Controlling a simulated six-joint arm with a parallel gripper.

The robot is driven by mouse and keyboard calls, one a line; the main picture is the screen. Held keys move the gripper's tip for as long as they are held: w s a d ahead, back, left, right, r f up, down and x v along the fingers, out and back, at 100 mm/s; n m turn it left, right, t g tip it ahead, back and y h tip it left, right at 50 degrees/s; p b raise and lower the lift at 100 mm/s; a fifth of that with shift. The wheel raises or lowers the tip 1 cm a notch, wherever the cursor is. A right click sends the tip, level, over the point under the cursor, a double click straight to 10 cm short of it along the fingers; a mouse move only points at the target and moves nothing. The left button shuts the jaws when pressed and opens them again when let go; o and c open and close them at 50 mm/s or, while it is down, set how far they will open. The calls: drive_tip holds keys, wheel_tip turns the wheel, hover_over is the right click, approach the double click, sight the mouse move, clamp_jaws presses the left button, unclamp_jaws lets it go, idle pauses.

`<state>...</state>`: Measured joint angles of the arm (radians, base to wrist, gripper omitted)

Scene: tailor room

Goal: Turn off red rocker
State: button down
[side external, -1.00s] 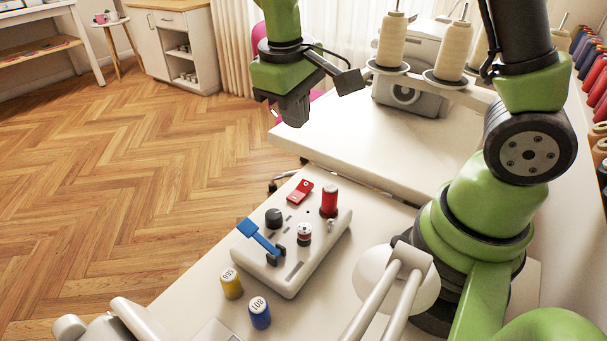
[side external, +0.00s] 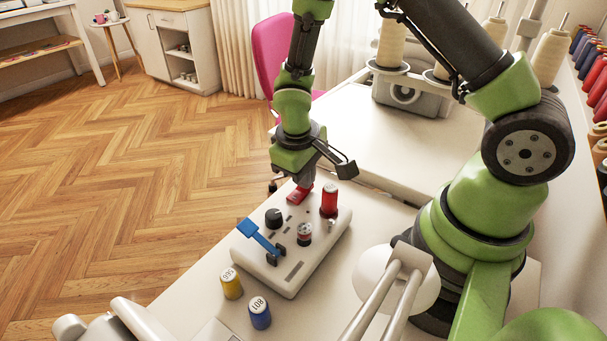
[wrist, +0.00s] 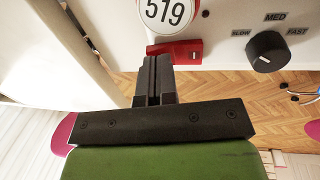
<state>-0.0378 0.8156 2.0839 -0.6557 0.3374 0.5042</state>
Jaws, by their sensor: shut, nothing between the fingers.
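The red rocker (side external: 298,195) is on the far end of the white control box (side external: 322,246), partly hidden by my gripper (side external: 304,183) in the side view. My gripper points down, shut and empty, right over or at the rocker. In the wrist view the closed fingertips (wrist: 157,60) overlap the red rocker (wrist: 188,50), whose right part shows beside them. I cannot tell whether they touch it, nor which way the rocker is tipped.
A red thread spool (side external: 329,199) marked 519 stands close beside the rocker. The box also has a black knob (side external: 273,218), a blue lever (side external: 258,237) and a red-and-white button (side external: 304,235). Yellow (side external: 231,284) and blue (side external: 260,313) spools stand in front.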

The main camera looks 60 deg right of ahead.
idle(0.3)
drive_tip(key=shift+d+f, duration=0.15)
drive_tip(key=shift+f, duration=0.2)
drive_tip(key=shift+a+r, duration=0.1)
drive_tip(key=shift+a, duration=0.1)
drive_tip(key=shift+a+r, duration=0.2)
drive_tip(key=shift+a, duration=0.4)
drive_tip(key=shift+r, duration=0.1)
wheel_tip(320, 180, up, 14)
drive_tip(key=d, duration=0.2)
drive_tip(key=shift+f, duration=0.2)
drive_tip(key=shift+r, duration=0.1)
